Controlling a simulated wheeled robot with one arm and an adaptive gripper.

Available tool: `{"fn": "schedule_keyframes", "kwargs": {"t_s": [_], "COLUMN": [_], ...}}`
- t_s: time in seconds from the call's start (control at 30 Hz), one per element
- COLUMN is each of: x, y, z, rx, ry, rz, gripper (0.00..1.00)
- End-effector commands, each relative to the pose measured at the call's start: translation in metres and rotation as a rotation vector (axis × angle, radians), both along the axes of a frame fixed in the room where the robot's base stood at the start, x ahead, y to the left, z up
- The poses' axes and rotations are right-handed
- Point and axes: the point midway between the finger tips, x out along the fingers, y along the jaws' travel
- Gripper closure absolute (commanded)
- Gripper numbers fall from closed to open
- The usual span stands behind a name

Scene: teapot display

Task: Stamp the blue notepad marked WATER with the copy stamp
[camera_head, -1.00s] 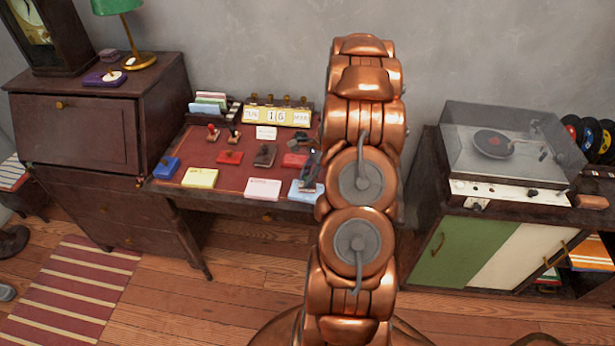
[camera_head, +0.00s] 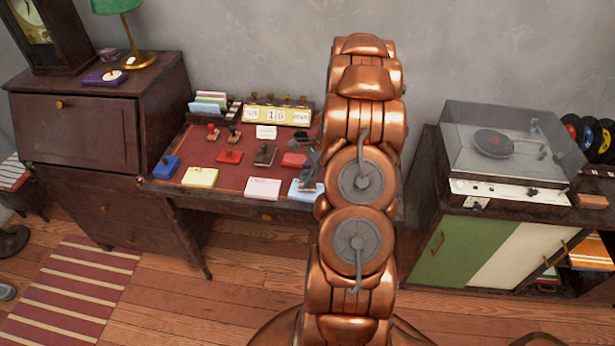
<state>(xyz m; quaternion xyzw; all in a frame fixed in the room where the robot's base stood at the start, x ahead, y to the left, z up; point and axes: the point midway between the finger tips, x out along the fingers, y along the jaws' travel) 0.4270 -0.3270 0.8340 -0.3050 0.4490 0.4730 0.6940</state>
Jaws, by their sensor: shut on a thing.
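The light blue notepad (camera_head: 298,193) lies at the front right of the red desk top, partly hidden by my arm. Its lettering is too small to read. My gripper (camera_head: 306,180) shows as a small grey shape beside my copper arm, low over the notepad's right part. It is shut on a stamp, mostly hidden; I cannot read its label or tell whether it touches the paper. Two other stamps, one red-handled (camera_head: 213,132) and one brown-handled (camera_head: 234,135), stand at the desk's back left.
A yellow notepad (camera_head: 200,177) and a pink notepad (camera_head: 262,188) lie along the desk's front. A calendar (camera_head: 277,115) stands at the back.

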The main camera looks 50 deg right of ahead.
Motion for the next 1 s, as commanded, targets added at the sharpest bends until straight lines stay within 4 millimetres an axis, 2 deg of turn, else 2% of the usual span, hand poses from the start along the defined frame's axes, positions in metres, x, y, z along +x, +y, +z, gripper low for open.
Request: {"fn": "schedule_keyframes", "kwargs": {"t_s": [0.33, 1.0], "x": [-0.001, 0.000], "y": [0.001, 0.000], "z": [0.002, 0.045], "rx": [0.002, -0.001], "ry": [0.002, 0.000], "rz": [0.001, 0.001], "gripper": [0.98, 0.98]}}
